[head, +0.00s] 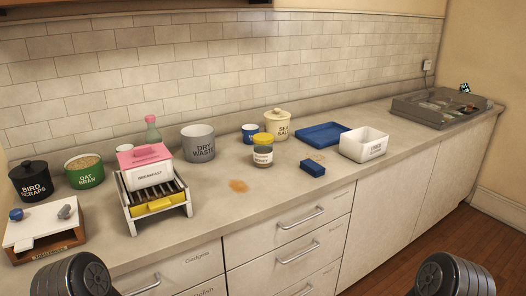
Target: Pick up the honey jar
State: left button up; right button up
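No other jar has a readable honey label. Dark rounded parts of my two arms show at the bottom left and bottom right, well short of the jar. The fingers of both grippers are out of view.
The sea salt crock (278,125) and a blue cup (250,133) stand close behind the jar. A blue block (312,168), a white bin (364,144) and a blue tray (322,134) lie to its right.

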aim_at(262, 153)
jog(key=l+u, duration=0.1)
jog(key=u, duration=0.25)
jog(key=l+u, duration=0.15)
jog(key=u, duration=0.2)
jog(key=l+u, duration=0.15)
jog(key=u, duration=0.2)
jog(key=l+u, duration=0.15)
jog(key=l, duration=0.3)
jog(key=k+l+u, duration=0.15)
jog(key=l, duration=0.3)
jog(key=l+u, duration=0.15)
jog(key=l, duration=0.3)
jog(key=k+l+u, duration=0.15)
jog(key=l, duration=0.25)
